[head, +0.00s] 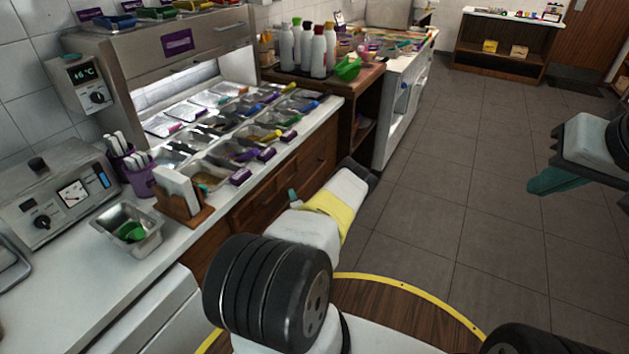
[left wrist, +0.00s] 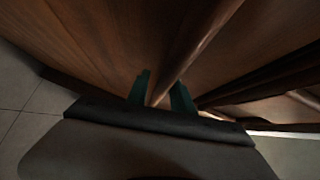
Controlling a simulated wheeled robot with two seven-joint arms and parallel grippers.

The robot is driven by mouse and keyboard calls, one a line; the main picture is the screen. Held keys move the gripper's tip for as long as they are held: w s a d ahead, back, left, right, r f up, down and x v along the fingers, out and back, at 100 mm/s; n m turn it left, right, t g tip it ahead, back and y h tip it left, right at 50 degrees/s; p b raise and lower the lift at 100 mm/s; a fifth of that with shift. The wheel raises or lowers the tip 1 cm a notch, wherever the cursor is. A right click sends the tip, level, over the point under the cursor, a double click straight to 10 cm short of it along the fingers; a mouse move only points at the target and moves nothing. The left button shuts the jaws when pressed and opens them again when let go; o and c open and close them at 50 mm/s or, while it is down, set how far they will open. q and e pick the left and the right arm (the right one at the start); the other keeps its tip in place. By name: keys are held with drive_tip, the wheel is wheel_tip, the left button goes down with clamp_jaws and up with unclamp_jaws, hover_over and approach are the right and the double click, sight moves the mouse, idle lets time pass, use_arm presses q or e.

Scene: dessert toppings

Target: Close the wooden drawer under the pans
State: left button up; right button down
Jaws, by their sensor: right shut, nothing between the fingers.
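The wooden drawer (head: 255,207) is in the brown front below the counter that holds the pans (head: 215,140). My left arm hides part of that front in the head view; how far the drawer stands out cannot be told there. In the left wrist view, brown wood (left wrist: 95,45) fills most of the picture, and a long wooden edge or bar runs down towards the fingers. My left gripper (left wrist: 161,96) has its two teal fingers apart, close to this wood; contact is unclear. Only a teal tip (head: 293,195) shows in the head view. My right gripper (head: 552,182) is shut and empty, over the floor.
A wooden holder (head: 184,211) and a steel tub (head: 129,228) stand on the counter. A wooden cabinet with bottles (head: 318,52) stands beyond the pans. The tiled floor (head: 450,170) right of the counter is clear.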

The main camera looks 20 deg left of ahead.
use_arm(q)
drive_tip(key=shift+a+r, duration=0.1)
drive_tip(key=shift+r, duration=0.15)
drive_tip(key=f+v, duration=0.1)
drive_tip(key=v, duration=0.6)
drive_tip(key=shift+s+d+r, duration=0.3)
drive_tip(key=shift+s+r, duration=0.05)
drive_tip(key=shift+r, duration=0.05)
drive_tip(key=shift+w, duration=0.1)
